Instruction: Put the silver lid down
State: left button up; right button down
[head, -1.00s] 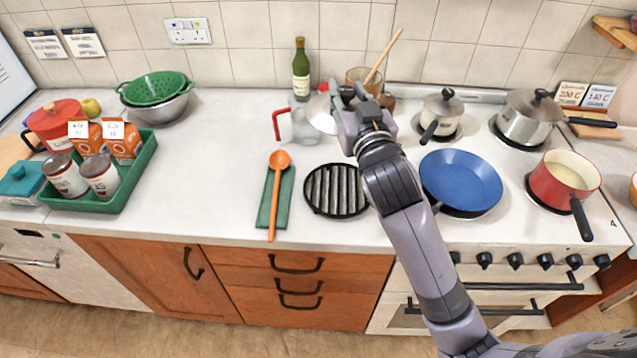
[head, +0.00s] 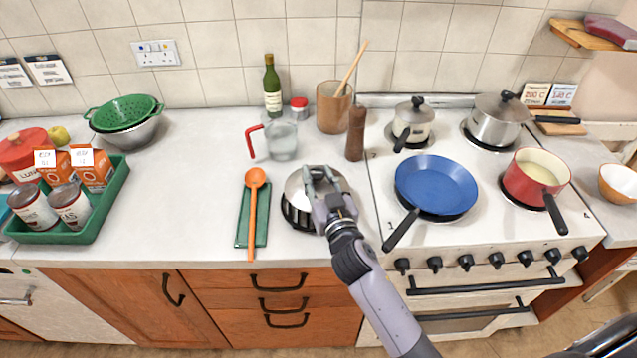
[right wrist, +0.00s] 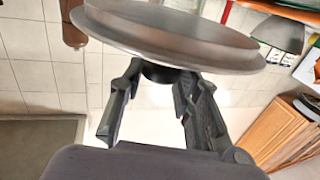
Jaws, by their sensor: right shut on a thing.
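The silver lid (head: 297,190) is a round, shiny disc over the round black ribbed trivet (head: 296,222), left of the stove. My right gripper (head: 322,178) is shut on the lid's dark knob. The lid hides most of the trivet, and I cannot tell whether the two touch. In the right wrist view the lid (right wrist: 175,32) spans the top, its knob between the fingers of my right gripper (right wrist: 158,76). My left gripper is not in view.
A green mat (head: 262,228) with an orange spoon (head: 253,205) lies just left of the trivet. A glass jug (head: 281,140) and a pepper mill (head: 356,133) stand behind. The blue pan (head: 437,183) is to the right.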

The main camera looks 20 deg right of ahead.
aim_at(321, 194)
jog(key=shift+a+f, duration=0.1)
jog(key=shift+f, duration=0.6)
jog(key=shift+s+f+b, duration=0.2)
jog(key=shift+f+b, duration=0.5)
jog(key=c, duration=1.2)
grip_release()
jog(key=shift+f, duration=0.25)
jog(key=shift+r+p, duration=0.6)
jog(key=shift+p, duration=0.05)
jog(key=s+b, duration=0.2)
jog(key=s, duration=0.8)
jog(key=shift+s+r+b, duration=0.15)
jog(key=shift+s+b, duration=0.2)
jog(key=shift+b, duration=0.05)
jog(key=shift+s+r, duration=0.2)
jog(key=shift+s, duration=0.3)
